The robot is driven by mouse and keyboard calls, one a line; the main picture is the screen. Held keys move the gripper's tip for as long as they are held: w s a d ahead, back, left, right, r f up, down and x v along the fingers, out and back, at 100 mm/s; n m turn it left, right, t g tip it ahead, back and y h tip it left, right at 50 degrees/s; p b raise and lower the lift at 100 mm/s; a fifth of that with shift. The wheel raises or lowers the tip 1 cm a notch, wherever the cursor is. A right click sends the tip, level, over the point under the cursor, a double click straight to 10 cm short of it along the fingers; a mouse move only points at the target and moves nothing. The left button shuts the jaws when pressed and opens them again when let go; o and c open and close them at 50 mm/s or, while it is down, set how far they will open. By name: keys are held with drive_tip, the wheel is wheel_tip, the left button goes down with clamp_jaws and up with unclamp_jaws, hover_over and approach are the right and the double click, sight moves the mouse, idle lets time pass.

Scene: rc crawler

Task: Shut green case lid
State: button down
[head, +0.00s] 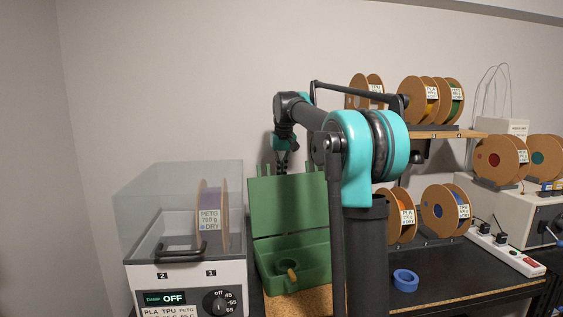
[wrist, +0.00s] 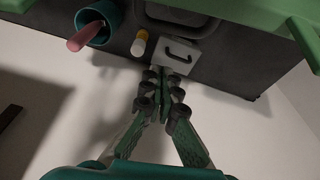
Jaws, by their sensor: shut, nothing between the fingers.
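The green case (head: 296,262) stands open on the bench in the head view, with its lid (head: 288,212) raised at the back. A dark round thing with a tan handle shows inside the case. My gripper (head: 282,166) is at the lid's top edge, pointing down; its tips are hard to make out there, and I cannot tell whether it touches the lid. In the wrist view my gripper (wrist: 159,82) is shut and empty. A green edge (wrist: 285,15) crosses the top right there, probably part of the case. My arm hides the case's right side.
A filament dryer (head: 185,272) with a clear cover stands left of the case. Spools, a blue tape ring (head: 405,280) and a power strip (head: 505,254) are to the right. The wrist view shows a teal cup (wrist: 112,14), a yellow-white bottle (wrist: 139,43) and a pale box (wrist: 166,62).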

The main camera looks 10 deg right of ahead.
drive_tip(key=shift+s+d+r, duration=0.1)
drive_tip(key=shift+s+r, duration=0.05)
drive_tip(key=shift+s, duration=0.5)
drive_tip(key=shift+s+d+r, duration=0.1)
drive_tip(key=shift+s+r, duration=0.05)
drive_tip(key=shift+s, duration=0.55)
drive_tip(key=shift+s+d+r, duration=0.1)
drive_tip(key=shift+s+r, duration=0.05)
drive_tip(key=shift+s, duration=0.5)
